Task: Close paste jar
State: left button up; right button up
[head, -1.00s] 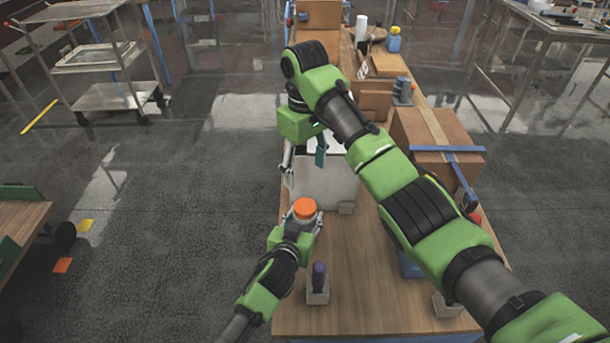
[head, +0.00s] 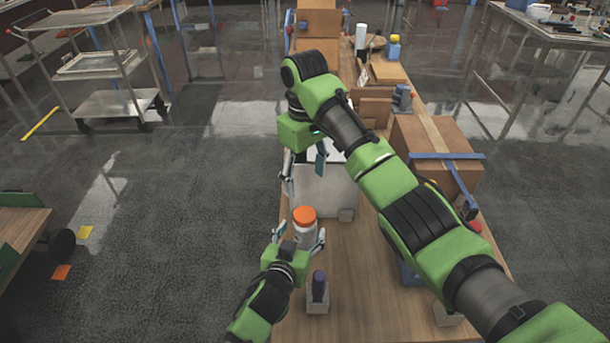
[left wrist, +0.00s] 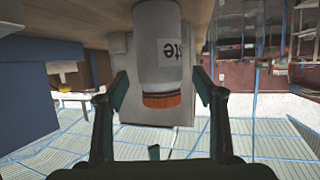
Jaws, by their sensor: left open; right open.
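The paste jar (head: 305,231) is white and stands upright on the wooden table, with an orange lid (head: 304,215) on top. In the left wrist view the jar (left wrist: 157,45) appears upside down, with part of its label showing and the orange lid (left wrist: 162,100) at its lower end. My left gripper (head: 299,240) is open, with one finger on each side of the jar and gaps visible in the wrist view. My right gripper (head: 304,168) is open and empty above the table, beyond the jar. Whether the lid is fully tightened cannot be told.
A pale box-shaped device (head: 325,190) stands just behind the jar. A small grey block with a dark purple top (head: 318,290) stands in front of it.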

pick_arm(q)
jog(key=v, duration=0.8)
jog(key=shift+s, duration=0.1)
